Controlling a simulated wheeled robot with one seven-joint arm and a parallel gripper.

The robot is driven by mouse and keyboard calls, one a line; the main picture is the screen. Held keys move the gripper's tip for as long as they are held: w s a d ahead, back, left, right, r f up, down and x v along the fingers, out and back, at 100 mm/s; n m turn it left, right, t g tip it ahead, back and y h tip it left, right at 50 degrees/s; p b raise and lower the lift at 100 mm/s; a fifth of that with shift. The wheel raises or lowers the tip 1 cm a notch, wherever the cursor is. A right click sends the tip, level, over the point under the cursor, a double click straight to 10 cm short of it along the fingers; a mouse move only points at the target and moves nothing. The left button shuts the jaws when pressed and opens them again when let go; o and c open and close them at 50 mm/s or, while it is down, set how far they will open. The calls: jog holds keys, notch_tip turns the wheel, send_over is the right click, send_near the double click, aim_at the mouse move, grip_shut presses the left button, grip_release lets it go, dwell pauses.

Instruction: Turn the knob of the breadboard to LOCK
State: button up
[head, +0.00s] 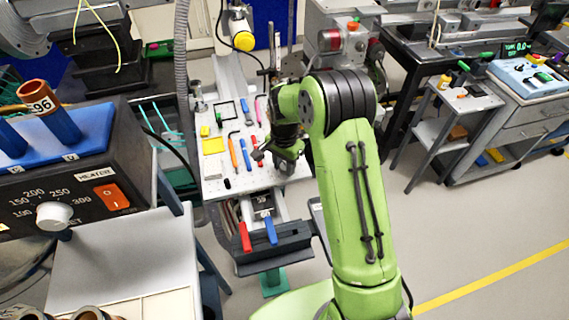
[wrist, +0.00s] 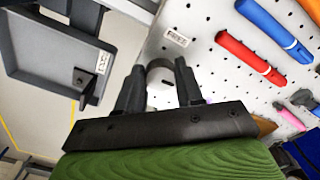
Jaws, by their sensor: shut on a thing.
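The breadboard (head: 240,183) is a pale perforated plate with hand tools lying on it, left of my arm in the head view. Its holed surface also fills the right of the wrist view (wrist: 205,60). A grey rounded knob (wrist: 158,65) shows between my two dark fingers at the breadboard's edge. My gripper (wrist: 160,82) is shut on this knob. In the head view my gripper (head: 262,157) is at the right side of the breadboard, and the knob cannot be made out clearly.
A red tool (wrist: 250,58) and a blue tool (wrist: 273,29) lie near my gripper. Red (head: 245,238) and blue (head: 270,231) handles stick out in front of the breadboard. A dark control box (head: 85,190) stands at left. Floor is clear at right.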

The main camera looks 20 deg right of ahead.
aim_at(284, 167)
jog(key=shift+m, duration=0.3)
dwell(0.4)
jog(key=o, duration=1)
jog(key=shift+o, duration=0.2)
notch_tip(284, 167, up, 16)
jog(key=p, duration=0.3)
jog(key=shift+f, duration=0.1)
